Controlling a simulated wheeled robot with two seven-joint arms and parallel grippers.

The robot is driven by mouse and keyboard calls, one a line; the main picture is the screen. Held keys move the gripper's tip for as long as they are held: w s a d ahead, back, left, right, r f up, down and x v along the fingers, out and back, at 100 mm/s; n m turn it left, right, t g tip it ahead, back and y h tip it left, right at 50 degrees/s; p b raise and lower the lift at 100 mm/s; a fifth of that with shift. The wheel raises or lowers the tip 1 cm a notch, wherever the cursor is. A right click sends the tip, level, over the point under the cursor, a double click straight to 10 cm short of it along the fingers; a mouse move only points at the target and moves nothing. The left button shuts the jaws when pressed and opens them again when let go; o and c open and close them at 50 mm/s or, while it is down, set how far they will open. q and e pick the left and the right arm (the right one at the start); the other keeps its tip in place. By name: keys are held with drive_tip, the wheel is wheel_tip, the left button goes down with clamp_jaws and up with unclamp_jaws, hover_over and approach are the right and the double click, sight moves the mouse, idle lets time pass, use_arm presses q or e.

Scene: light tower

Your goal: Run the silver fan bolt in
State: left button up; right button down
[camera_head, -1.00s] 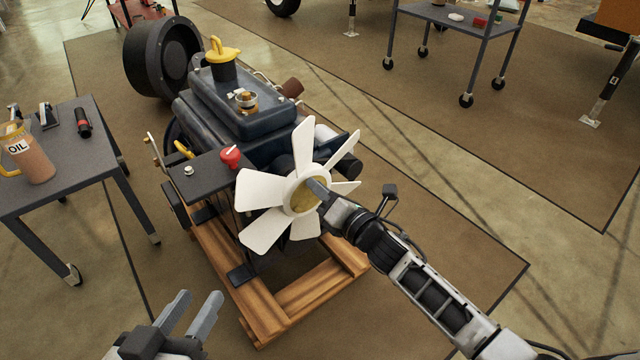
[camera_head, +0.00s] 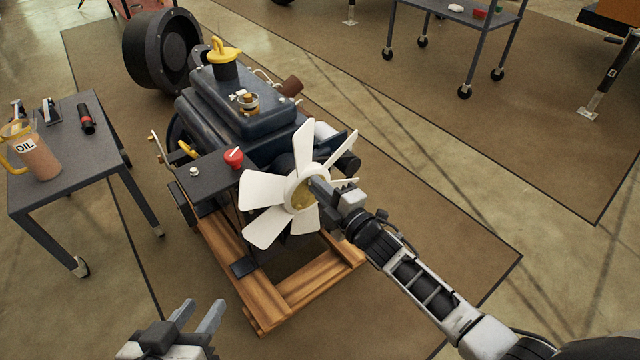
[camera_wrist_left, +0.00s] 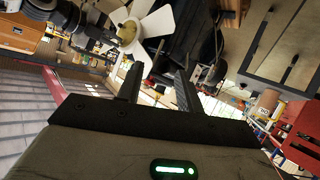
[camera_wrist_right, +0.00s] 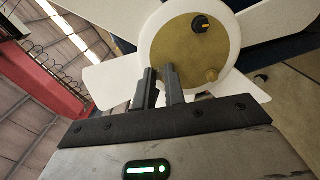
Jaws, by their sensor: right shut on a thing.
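The white fan (camera_head: 265,190) is on the front of the dark blue engine (camera_head: 235,117); its hub has a gold face. My right gripper (camera_head: 315,187) points at the hub. In the right wrist view its fingers (camera_wrist_right: 159,69) are close together at the gold face (camera_wrist_right: 175,45), near its lower left edge. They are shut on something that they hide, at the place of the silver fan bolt. A dark bolt (camera_wrist_right: 200,24) and a brass-coloured bolt (camera_wrist_right: 211,75) show elsewhere on the face. My left gripper (camera_head: 201,306) is open and empty, low and left of the fan.
The engine stands on a wooden frame (camera_head: 300,290). A grey table (camera_head: 75,165) at left holds an oil jug (camera_head: 40,160) and a red and black tool (camera_head: 87,119). A wheeled cart (camera_head: 450,18) is at the back. The mat at right is clear.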

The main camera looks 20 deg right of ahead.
drive_tip(key=m+p, duration=0.1)
drive_tip(key=m, duration=0.6)
drive_tip(key=m+p, duration=0.1)
drive_tip(key=m, duration=0.6)
drive_tip(key=m+p, duration=0.1)
drive_tip(key=m, duration=0.7)
drive_tip(key=shift+s+a+f, duration=0.2)
drive_tip(key=shift+s+f, duration=0.05)
drive_tip(key=shift+f, duration=0.15)
drive_tip(key=m, duration=0.3)
drive_tip(key=shift+m+b, duration=0.3)
drive_tip(key=shift+b, duration=0.1)
drive_tip(key=m, duration=0.2)
drive_tip(key=shift+m+b, duration=0.3)
drive_tip(key=shift+b, duration=0.05)
drive_tip(key=m+b, duration=0.1)
drive_tip(key=m, duration=0.2)
drive_tip(key=shift+a, duration=0.1)
use_arm(q)
drive_tip(key=shift+s+f, duration=0.15)
drive_tip(key=shift+f, duration=0.2)
use_arm(e)
drive_tip(key=shift+r+m, duration=0.15)
drive_tip(key=shift+m, duration=0.65)
use_arm(q)
drive_tip(key=shift+r, duration=0.1)
